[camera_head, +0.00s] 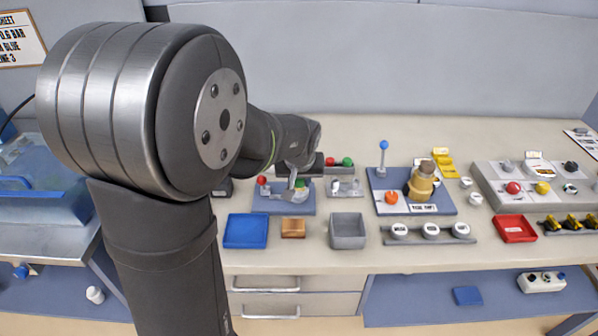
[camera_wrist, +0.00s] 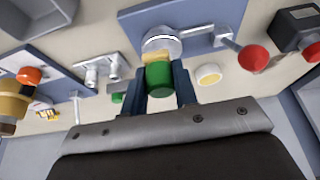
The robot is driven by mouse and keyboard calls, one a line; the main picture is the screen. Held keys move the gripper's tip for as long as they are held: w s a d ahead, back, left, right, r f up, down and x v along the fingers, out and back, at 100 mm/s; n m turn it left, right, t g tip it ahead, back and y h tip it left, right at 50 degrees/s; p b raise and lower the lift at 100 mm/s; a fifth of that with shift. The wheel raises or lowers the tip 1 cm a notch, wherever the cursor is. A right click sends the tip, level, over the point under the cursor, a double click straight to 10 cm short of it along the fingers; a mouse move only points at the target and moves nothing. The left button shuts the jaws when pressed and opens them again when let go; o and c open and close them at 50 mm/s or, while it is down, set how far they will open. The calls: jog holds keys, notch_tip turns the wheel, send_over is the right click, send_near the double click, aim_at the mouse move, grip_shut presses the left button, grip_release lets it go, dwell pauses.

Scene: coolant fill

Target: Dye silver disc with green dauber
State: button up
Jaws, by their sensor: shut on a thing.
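My gripper (camera_wrist: 162,88) is shut on the green dauber (camera_wrist: 158,79), with one dark finger on each side of it. The dauber's tan tip (camera_wrist: 154,58) points toward the silver disc (camera_wrist: 160,40), which sits on a blue plate (camera_wrist: 196,43). The tip is at the disc's near edge in the wrist view; I cannot tell whether it touches. In the head view my gripper (camera_head: 298,183) is low over the blue plate (camera_head: 263,208), and it partly hides the disc.
A lever with a red ball (camera_wrist: 252,57) rises beside the disc. A silver fixture (camera_head: 345,188) stands right of the plate. A blue tray (camera_head: 245,231), a brown block (camera_head: 293,228) and a grey bin (camera_head: 347,231) lie in front. Bare tabletop shows between them.

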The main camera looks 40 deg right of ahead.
aim_at(299, 189)
jog(key=shift+f, duration=0.85)
jog(key=shift+x, duration=0.9)
jog(key=shift+w+d, duration=0.45)
jog(key=shift+w, duration=0.05)
jog(key=shift+w+d, duration=1.5)
jog(key=shift+d, duration=0.05)
jog(key=shift+s+a, duration=2.25)
jog(key=shift+w+a, duration=0.1)
jog(key=shift+w, duration=0.2)
jog(key=shift+w+d, duration=2.15)
jog(key=shift+d, duration=0.05)
jog(key=shift+s+a, duration=2.25)
jog(key=shift+r, duration=4.05)
